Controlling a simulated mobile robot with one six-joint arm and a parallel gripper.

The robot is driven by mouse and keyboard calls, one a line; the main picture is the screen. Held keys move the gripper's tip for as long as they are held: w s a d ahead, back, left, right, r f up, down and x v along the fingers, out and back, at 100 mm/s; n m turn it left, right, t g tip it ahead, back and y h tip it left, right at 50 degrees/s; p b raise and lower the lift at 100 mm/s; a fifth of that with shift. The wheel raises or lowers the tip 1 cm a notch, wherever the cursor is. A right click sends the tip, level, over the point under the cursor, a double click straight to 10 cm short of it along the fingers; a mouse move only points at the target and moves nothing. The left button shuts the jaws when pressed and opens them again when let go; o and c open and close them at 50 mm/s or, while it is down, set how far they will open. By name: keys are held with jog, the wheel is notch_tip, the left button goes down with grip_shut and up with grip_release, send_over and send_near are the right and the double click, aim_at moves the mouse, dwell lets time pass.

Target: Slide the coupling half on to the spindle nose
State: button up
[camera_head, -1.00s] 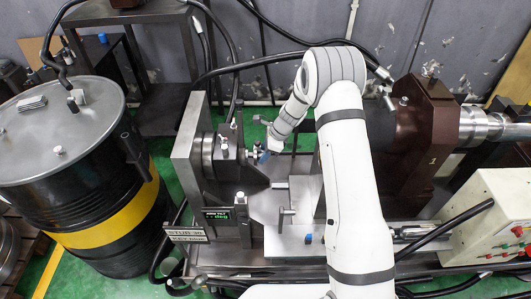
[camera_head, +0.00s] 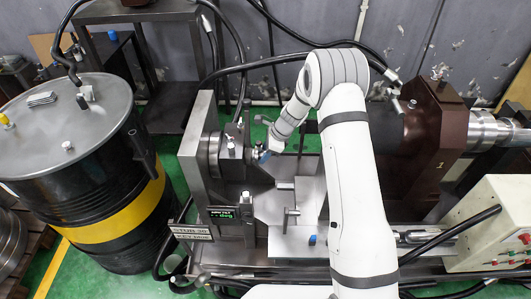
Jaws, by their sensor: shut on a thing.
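My gripper (camera_head: 266,151) is at the end of the white arm, just right of the dark block (camera_head: 233,146) on the upright steel plate fixture. It is shut on a small part that I take to be the coupling half (camera_head: 257,158). The spindle nose cannot be made out clearly; the jaws and the part cover that spot.
A black and yellow drum (camera_head: 105,231) stands at the left. A sign (camera_head: 191,232) is on the fixture's front. A brown housing (camera_head: 440,135) stands right of my arm, with a control box (camera_head: 495,240) below it. Black hoses cross behind and in front of the fixture.

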jog(key=shift+a, duration=0.15)
dwell(0.5)
jog(key=o, duration=1.2)
jog(key=s+d+r+n+h, duration=0.1)
jog(key=s+d+r+n, duration=0.25)
jog(key=r, duration=0.45)
jog(key=s+d+r+n+t+b, duration=0.1)
jog(key=s+d+r+n, duration=0.1)
jog(key=s+d+r, duration=0.45)
jog(key=s+d+r+n+h, duration=0.1)
jog(key=s+r+n, duration=0.2)
jog(key=r, duration=0.6)
jog(key=s+d+r+n+t+h, duration=0.1)
jog(key=s+d+r+n, duration=0.1)
jog(key=s, duration=0.8)
jog(key=s+d+r+n+t+h, duration=0.1)
jog(key=s+d+n, duration=0.4)
jog(key=s, duration=0.5)
notch_tip(320, 180, up, 2)
jog(key=shift+s+d+r+n+h, duration=0.1)
jog(key=shift+s+d+n+h, duration=0.1)
jog(key=shift+n+h, duration=0.75)
